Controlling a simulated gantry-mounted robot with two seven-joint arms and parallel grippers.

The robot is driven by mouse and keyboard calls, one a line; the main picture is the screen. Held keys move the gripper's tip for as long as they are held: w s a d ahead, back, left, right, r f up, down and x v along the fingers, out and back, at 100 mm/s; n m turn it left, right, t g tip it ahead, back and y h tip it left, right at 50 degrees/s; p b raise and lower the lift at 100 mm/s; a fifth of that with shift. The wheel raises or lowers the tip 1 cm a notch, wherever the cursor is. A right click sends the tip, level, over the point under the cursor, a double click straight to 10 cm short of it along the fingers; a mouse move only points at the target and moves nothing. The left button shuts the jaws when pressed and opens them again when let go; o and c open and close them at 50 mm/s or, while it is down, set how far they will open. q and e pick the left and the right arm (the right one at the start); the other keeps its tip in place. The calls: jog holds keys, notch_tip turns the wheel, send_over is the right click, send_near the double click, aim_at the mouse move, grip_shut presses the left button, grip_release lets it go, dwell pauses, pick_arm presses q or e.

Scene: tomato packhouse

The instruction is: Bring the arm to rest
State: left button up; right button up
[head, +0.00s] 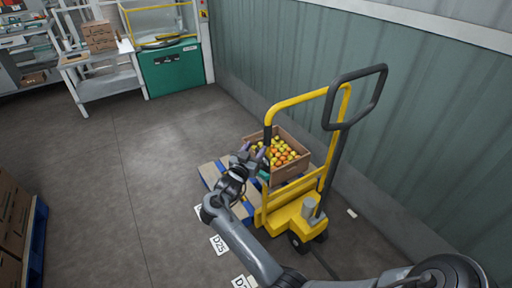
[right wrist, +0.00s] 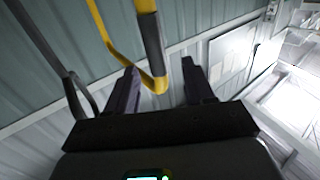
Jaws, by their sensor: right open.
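My right arm reaches in from the bottom right of the head view. My right gripper (head: 256,153) is at the near left side of the crate of tomatoes, close to the black-sleeved end of the yellow handle. In the right wrist view its two dark fingers (right wrist: 162,85) stand apart, with nothing clasped between them. The yellow bar with its black sleeve (right wrist: 150,40) shows between and beyond them; I cannot tell how near it is. My left gripper is in neither view.
A yellow pallet truck (head: 298,216) with a black loop handle (head: 378,98) stands right of my arm. The wooden crate (head: 291,172) sits on a blue-edged pallet. Stacked boxes (head: 12,215) stand at left, a bench (head: 105,82) and green cabinet (head: 172,72) at back. Floor at left middle is clear.

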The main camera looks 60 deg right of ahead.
dwell(0.3)
jog(key=s+a+f+n+t+y+p, duration=0.1)
jog(key=s+f+n+t+p, duration=0.1)
jog(key=s+f+n+p, duration=0.3)
jog(key=s+a+f+n+t+y+p, duration=0.1)
jog(key=s+f+n+t+p, duration=0.15)
jog(key=s, duration=0.35)
jog(key=s+a+n+t+y+p, duration=0.1)
jog(key=s+a+n+y+p, duration=0.15)
jog(key=a+y, duration=0.6)
jog(key=s+a+n+y+p, duration=0.2)
jog(key=s+a+n+y, duration=0.2)
jog(key=a, duration=0.9)
jog(key=s+a+r+n+g+y, duration=0.3)
jog(key=s+a+r+n+g, duration=0.15)
jog(key=s+a, duration=0.5)
notch_tip(320, 180, up, 38)
jog(key=p, duration=3.8)
jog(key=shift+a+m+g, duration=0.2)
jog(key=shift+m+g, duration=0.15)
jog(key=shift+g, duration=0.05)
jog(key=shift+f, duration=0.15)
